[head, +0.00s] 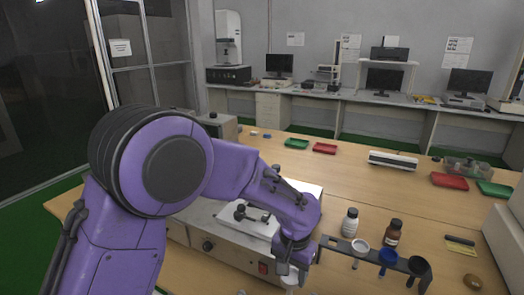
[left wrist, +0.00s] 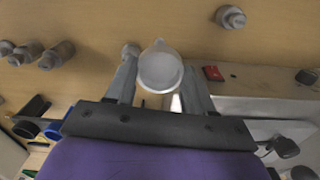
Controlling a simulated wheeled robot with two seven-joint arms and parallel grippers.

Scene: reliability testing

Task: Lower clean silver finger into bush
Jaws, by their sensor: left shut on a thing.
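My left gripper (left wrist: 160,88) is shut on a pale silver-white piece (left wrist: 160,70) with a round, cup-like end and a small tip. I take this piece for the silver finger. In the head view its pale end shows just below my left gripper (head: 291,262), beside the right front corner of the white and grey machine (head: 232,262). My wrist and gripper hide most of the piece there. I cannot make out for certain which thing is the bush. My right gripper is not in view.
A dark rack (head: 345,247) with white, blue and black cups stands close to the right of my left gripper. A white bottle (head: 350,222) and a brown bottle (head: 393,234) stand behind it. Red and green trays lie farther back. The middle of the wooden table is clear.

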